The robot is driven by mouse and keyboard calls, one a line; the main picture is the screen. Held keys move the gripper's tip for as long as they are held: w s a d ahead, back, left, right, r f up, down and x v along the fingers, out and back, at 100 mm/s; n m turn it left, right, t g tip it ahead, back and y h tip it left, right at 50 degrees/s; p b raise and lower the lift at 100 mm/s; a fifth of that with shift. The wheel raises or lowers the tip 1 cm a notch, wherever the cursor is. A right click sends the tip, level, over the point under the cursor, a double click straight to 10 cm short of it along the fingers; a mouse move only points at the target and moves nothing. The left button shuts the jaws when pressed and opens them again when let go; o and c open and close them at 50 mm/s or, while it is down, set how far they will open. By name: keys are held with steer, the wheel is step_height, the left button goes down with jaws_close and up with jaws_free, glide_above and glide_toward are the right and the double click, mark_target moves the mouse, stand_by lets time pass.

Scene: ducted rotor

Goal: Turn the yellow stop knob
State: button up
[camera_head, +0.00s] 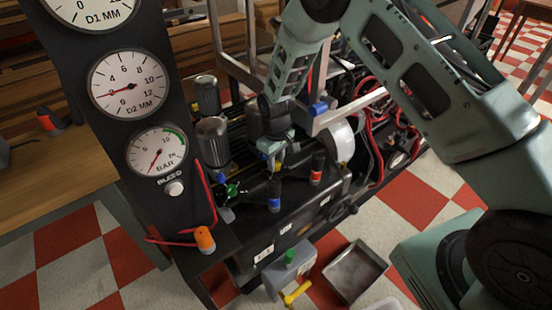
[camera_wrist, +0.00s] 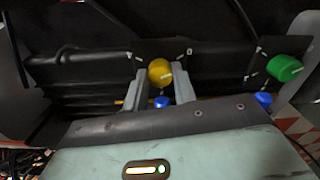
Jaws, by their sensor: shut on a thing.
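The yellow stop knob (camera_wrist: 160,71) is a small round knob with a pale line on its face, set on a dark panel between tick marks. My gripper (camera_wrist: 161,76) has one finger on each side of it and is shut on it in the wrist view. In the head view my gripper (camera_head: 271,150) reaches down to the rotor's dark body, and the knob is mostly hidden there.
Blue caps (camera_wrist: 161,102) (camera_wrist: 263,100) lie near the knobs. Metal cylinders (camera_head: 212,140) stand beside my gripper. A grey tray (camera_head: 355,272) lies on the checkered floor.

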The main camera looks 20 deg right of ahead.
steer(key=m+p, duration=0.2)
steer(key=m, duration=0.3)
steer(key=shift+r+p, duration=0.15)
steer(key=shift+p, duration=0.2)
steer(key=m+p, duration=0.2)
steer(key=m, duration=0.4)
steer(key=m+p, duration=0.2)
steer(key=m, duration=0.3)
steer(key=m+p, duration=0.1)
steer(key=m, duration=0.5)
steer(key=o, duration=1)
step_height(320, 180, up, 12)
steer(key=p, duration=0.2)
